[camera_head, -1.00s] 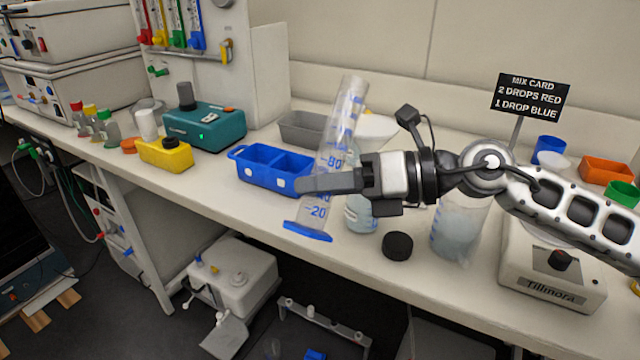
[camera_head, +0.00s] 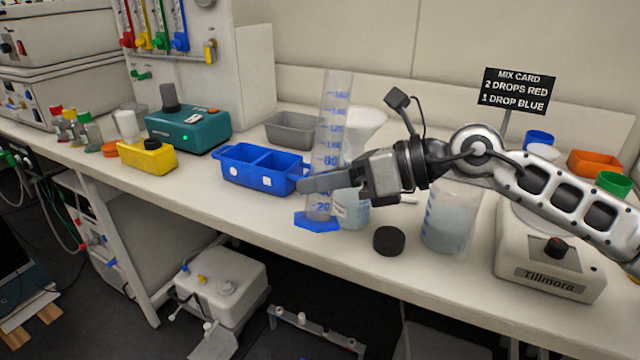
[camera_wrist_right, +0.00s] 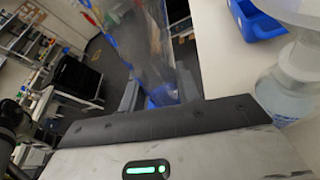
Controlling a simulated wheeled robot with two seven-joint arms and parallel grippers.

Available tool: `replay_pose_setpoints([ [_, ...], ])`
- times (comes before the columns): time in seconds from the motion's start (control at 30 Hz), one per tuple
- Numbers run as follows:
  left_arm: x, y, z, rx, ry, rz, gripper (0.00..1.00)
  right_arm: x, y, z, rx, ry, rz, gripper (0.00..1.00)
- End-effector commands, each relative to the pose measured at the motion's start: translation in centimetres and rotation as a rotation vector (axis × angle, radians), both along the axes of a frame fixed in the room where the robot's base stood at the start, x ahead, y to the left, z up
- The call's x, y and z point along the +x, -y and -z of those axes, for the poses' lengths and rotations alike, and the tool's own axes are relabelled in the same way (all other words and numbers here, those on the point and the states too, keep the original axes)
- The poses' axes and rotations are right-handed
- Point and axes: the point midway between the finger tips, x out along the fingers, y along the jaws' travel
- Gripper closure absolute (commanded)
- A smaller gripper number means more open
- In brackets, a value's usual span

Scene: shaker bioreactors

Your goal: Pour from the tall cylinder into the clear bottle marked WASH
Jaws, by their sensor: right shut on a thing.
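The tall cylinder (camera_head: 334,120) is clear with blue graduations and a blue foot. It stands almost upright, leaning slightly right. My right gripper (camera_head: 318,183) is shut around its lower part; the wrist view also shows the cylinder (camera_wrist_right: 145,45) between the fingers. I cannot tell whether its foot touches the bench. A clear bottle (camera_head: 352,212) stands just right of the cylinder, partly hidden behind my gripper, with a white funnel (camera_head: 362,128) above it. The bottle (camera_wrist_right: 285,98) also shows at the wrist view's right edge. No WASH mark is readable. My left gripper is out of view.
A blue two-part tray (camera_head: 232,178) sits left of the cylinder. A black cap (camera_head: 389,241) and a beaker of cloudy liquid (camera_head: 447,228) stand right of the bottle, near a Tillmora device (camera_head: 550,275). A grey tray (camera_head: 292,132) lies behind. Bare bench lies along the front edge.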

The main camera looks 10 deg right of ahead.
Motion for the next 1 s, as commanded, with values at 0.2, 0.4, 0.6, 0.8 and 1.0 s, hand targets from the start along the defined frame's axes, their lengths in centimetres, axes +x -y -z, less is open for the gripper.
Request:
replay_pose_setpoints([
  [0.2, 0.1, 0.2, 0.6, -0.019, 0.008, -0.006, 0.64, 1.0, 0.6, 0.7, -0.046, 0.071, 0.001, 0.94],
  [0.4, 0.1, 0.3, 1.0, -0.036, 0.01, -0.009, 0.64, 1.9, 1.2, 1.1, -0.092, 0.137, 0.001, 0.94],
  [0.6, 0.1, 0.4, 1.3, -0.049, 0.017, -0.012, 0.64, 2.8, 1.9, 1.4, -0.14, 0.21, 0.001, 0.94],
  [0.8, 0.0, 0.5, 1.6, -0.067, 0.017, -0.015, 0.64, 3.7, 2.5, 1.6, -0.18, 0.269, 0.002, 0.94],
  [1.0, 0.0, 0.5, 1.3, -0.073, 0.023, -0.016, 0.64, 3.9, 2.6, 1.5, -0.192, 0.284, 0.0, 0.94],
])
